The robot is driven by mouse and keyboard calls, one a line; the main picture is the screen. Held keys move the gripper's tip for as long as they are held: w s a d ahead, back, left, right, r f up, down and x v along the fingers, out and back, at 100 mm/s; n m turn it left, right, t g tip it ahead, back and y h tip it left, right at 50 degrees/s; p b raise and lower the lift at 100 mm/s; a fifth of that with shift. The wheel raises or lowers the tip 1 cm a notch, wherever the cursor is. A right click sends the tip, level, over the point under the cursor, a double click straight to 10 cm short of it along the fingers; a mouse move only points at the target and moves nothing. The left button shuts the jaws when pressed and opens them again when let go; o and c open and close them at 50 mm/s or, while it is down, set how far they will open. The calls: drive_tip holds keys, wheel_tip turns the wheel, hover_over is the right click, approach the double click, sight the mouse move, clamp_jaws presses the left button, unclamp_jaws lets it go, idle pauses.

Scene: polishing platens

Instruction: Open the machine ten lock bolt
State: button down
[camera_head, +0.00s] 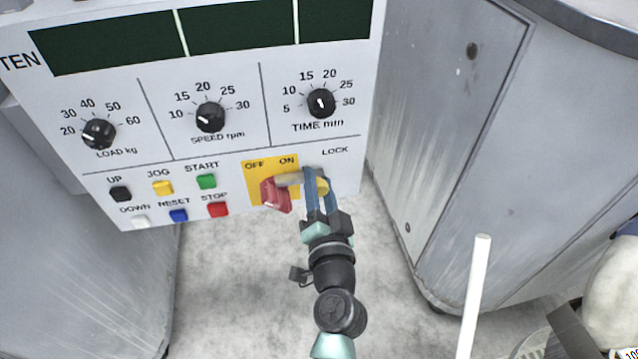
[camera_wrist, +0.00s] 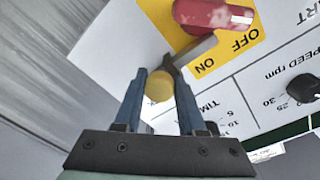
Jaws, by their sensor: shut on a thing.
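The white control panel labelled TEN (camera_head: 230,150) faces me, with a LOCK label at its lower right. A grey lock bolt (camera_head: 289,180) with a round brass knob (camera_head: 323,187) lies across the right side of the yellow OFF/ON plate (camera_head: 252,169). The bolt's left end reaches the red switch handle (camera_head: 275,195). My gripper (camera_head: 319,182) has its blue fingers on either side of the knob and is shut on it. In the wrist view, the knob (camera_wrist: 159,86) sits between the fingers, and the bolt (camera_wrist: 194,50) runs up to the red handle (camera_wrist: 213,15).
Black dials, such as the TIME dial (camera_head: 321,102), are above. Several coloured push buttons, including red STOP (camera_head: 217,209), are left of the plate. A grey cabinet (camera_head: 440,130) stands close on the right. A white rod (camera_head: 474,295) rises at lower right.

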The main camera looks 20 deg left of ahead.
drive_tip(key=shift+d, duration=0.1)
drive_tip(key=w+d+b, duration=0.2)
drive_tip(key=d, duration=0.1)
drive_tip(key=shift+f, duration=0.15)
drive_tip(key=shift+w+d, duration=0.25)
drive_tip(key=shift+d, duration=0.15)
drive_tip(key=c, duration=0.5)
unclamp_jaws()
drive_tip(key=shift+a, duration=0.1)
drive_tip(key=shift+s, duration=0.1)
drive_tip(key=v, duration=1.2)
drive_tip(key=shift+s+d+r, duration=0.2)
drive_tip(key=shift+s+d, duration=0.1)
